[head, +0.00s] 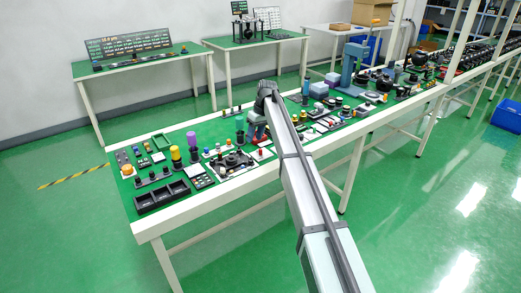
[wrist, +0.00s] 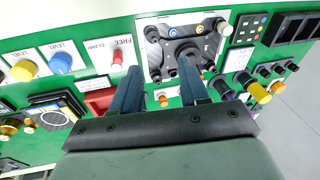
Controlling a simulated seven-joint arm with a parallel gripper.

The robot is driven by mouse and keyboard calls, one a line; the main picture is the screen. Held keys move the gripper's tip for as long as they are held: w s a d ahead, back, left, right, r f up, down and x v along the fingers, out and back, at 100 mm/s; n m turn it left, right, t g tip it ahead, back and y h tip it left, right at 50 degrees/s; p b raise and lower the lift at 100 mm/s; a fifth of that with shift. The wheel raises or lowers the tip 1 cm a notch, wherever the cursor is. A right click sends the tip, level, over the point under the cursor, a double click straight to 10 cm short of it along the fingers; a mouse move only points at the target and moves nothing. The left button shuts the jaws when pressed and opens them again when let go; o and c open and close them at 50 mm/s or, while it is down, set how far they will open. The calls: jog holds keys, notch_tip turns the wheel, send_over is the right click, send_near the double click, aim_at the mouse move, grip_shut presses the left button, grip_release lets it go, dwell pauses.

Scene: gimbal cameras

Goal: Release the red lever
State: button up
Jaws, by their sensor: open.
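A small red handle (wrist: 117,57), the likeliest red lever, stands on a white plate (wrist: 122,72) marked "FREE" and "CLAMP" in the wrist view.
Blue (wrist: 60,63) and yellow (wrist: 23,70) knobs on "LEVEL" plates stand left. A dark-and-grey fixture (wrist: 185,50) with posts lies beyond the fingers. Yellow-topped cylinders (wrist: 260,92) stand right. A black tray (head: 160,196) sits at the bench's near left corner.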

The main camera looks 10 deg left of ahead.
aim_at(260, 150)
jog(key=w+d+r+n+t+h, duration=0.1)
jog(key=w+r+h, duration=0.2)
jog(key=w, duration=0.3)
notch_tip(260, 150, down, 14)
jog(key=shift+w+d+f, duration=0.1)
jog(key=shift+d, duration=0.05)
dwell(0.4)
grip_shut()
